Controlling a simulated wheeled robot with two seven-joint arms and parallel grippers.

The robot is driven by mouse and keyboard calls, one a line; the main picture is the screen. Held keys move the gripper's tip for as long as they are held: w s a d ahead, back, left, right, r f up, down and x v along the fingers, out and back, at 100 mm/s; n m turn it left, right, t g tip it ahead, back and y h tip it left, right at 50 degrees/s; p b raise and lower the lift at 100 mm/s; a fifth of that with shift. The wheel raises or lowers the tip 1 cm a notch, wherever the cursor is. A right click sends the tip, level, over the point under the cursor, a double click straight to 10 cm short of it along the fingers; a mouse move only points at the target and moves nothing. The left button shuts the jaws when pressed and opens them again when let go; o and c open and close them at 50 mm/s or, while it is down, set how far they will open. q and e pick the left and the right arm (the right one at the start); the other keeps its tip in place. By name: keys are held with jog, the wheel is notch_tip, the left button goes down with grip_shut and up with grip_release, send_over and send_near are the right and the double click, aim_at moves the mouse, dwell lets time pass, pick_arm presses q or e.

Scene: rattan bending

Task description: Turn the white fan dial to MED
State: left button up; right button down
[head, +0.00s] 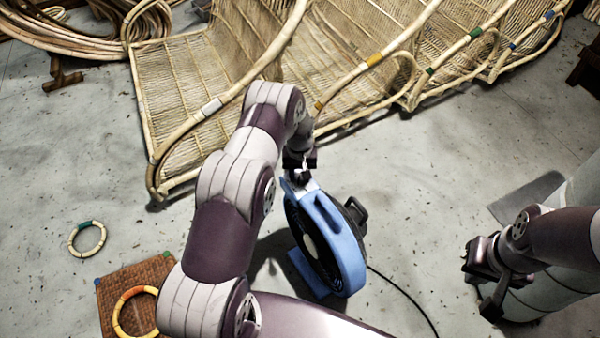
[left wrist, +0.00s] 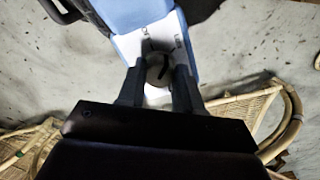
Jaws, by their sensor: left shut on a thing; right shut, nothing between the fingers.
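A blue fan (head: 335,235) stands upright on the floor, and its blue housing shows at the top of the left wrist view (left wrist: 135,14). A pale control panel with small dark labels (left wrist: 176,45) is on the fan; the labels are too blurred to read surely. The white dial (left wrist: 157,74) carries a dark pointer mark and sits between my left fingers. My left gripper (left wrist: 161,88) is shut on the dial; in the head view it reaches the fan's top (head: 298,174). My right gripper (head: 478,280) is shut and empty, well right of the fan.
Rattan seats (head: 200,100) stand behind the fan. A woven mat (head: 117,282) with an orange ring (head: 122,318) and another ring (head: 87,239) lie at left. A black cable (head: 405,297) runs right from the fan. The floor between fan and right arm is mostly clear.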

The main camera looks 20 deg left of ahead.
aim_at(299, 176)
pick_arm(q)
jog(key=m, duration=0.3)
jog(key=shift+m, duration=0.4)
jog(key=m, duration=0.3)
jog(key=shift+a+m, duration=0.1)
jog(key=shift+m, duration=0.2)
jog(key=m, duration=0.3)
jog(key=shift+m, duration=2)
jog(key=shift+a, duration=0.1)
jog(key=o, duration=1)
jog(key=shift+o, duration=0.2)
notch_tip(299, 176, up, 13)
jog(key=p, duration=0.3)
jog(key=shift+f, duration=0.15)
